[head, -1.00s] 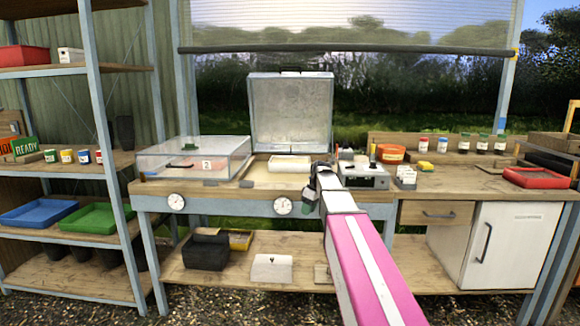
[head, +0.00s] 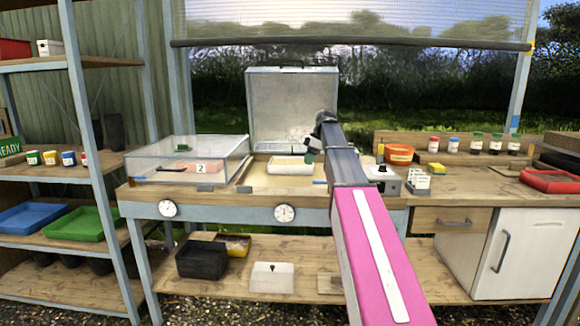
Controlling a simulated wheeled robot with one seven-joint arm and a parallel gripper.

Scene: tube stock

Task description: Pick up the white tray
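The white tray (head: 288,170) is small and shallow. It sits on the sandy bed of the open propagator (head: 262,183) on the bench, in front of the raised clear lid (head: 291,107). My gripper (head: 312,150) is at the end of my pink and grey arm, just above and to the right of the tray. It appears apart from the tray. The fingers are small and dark, so their opening does not show clearly.
A closed clear cover (head: 191,157) stands left of the open bed. Right of my arm are a grey control box (head: 381,182), an orange tub (head: 399,154) and white labels (head: 417,178). A shelf rack (head: 95,170) stands at left.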

